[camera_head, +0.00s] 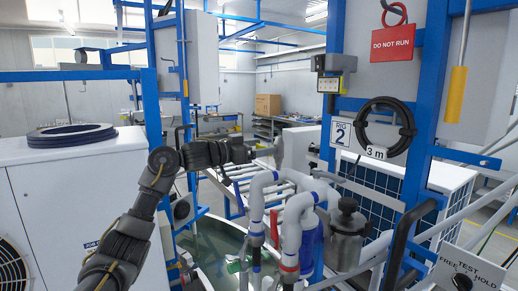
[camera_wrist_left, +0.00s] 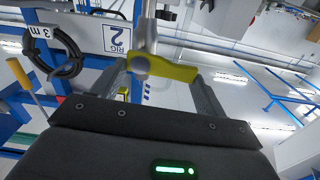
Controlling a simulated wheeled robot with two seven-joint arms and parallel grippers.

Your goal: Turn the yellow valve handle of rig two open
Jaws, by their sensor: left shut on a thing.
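The yellow valve handle (camera_wrist_left: 172,70) lies across between the fingers of my left gripper in the left wrist view, with a grey round hub at its left end and a grey pipe running up from it. My left gripper (camera_head: 270,152) reaches in from the left in the head view, in front of the rig; it is shut on the handle. The handle is not clearly visible in the head view. The rig two sign (camera_head: 340,132) hangs on the blue frame just right of the gripper and also shows in the wrist view (camera_wrist_left: 117,39). My right gripper is not in view.
White pipes (camera_head: 292,215) rise from a round water tank below my left arm. A metal canister (camera_head: 347,235), a coiled black hose (camera_head: 384,127) and a red "DO NOT RUN" tag (camera_head: 392,43) are on the right. A white cabinet (camera_head: 80,190) stands at the left.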

